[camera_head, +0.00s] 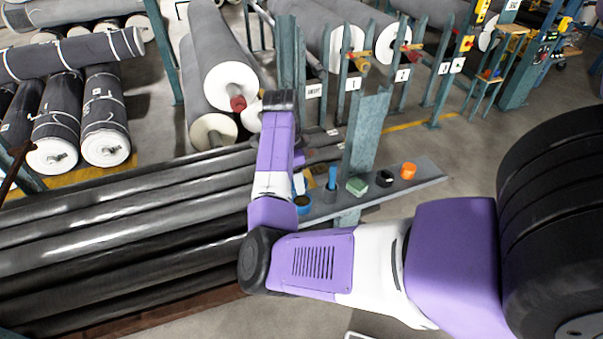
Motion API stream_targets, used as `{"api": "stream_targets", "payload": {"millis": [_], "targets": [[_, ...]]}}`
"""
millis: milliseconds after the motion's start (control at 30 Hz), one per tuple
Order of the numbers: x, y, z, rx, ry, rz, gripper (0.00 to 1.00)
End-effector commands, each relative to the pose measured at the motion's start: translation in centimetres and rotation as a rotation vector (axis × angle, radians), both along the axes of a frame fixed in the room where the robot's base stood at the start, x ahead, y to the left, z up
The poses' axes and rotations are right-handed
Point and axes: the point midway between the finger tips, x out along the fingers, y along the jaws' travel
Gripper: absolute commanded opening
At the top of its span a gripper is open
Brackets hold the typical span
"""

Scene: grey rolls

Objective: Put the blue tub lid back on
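A round blue thing (303,205) with a dark top, which looks like the tub, stands at the left end of a grey ledge (430,177). My arm partly covers its left side. I cannot make out a separate blue lid for certain. My purple and white arm reaches up past the ledge, and its wrist turns down behind the forearm. A small white and blue patch shows just above the blue thing, close to my wrist; I cannot tell what it is. My gripper's fingers are hidden or too small to tell.
On the ledge, rightward, stand a dark blue upright cylinder (332,178), a green block (357,186), a black round piece (384,178) and an orange round piece (408,170). A teal post (366,135) rises behind. Long dark rolls (120,235) lie left.

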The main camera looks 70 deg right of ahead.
Motion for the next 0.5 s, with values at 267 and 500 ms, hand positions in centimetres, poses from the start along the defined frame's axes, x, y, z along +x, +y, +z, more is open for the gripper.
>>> {"api": "stream_targets", "payload": {"millis": [267, 500], "targets": [[-1.6, -0.9, 0.2, -0.001, 0.0, -0.163, 0.2], [-1.5, -0.9, 0.2, -0.002, 0.0, -0.158, 0.2]]}}
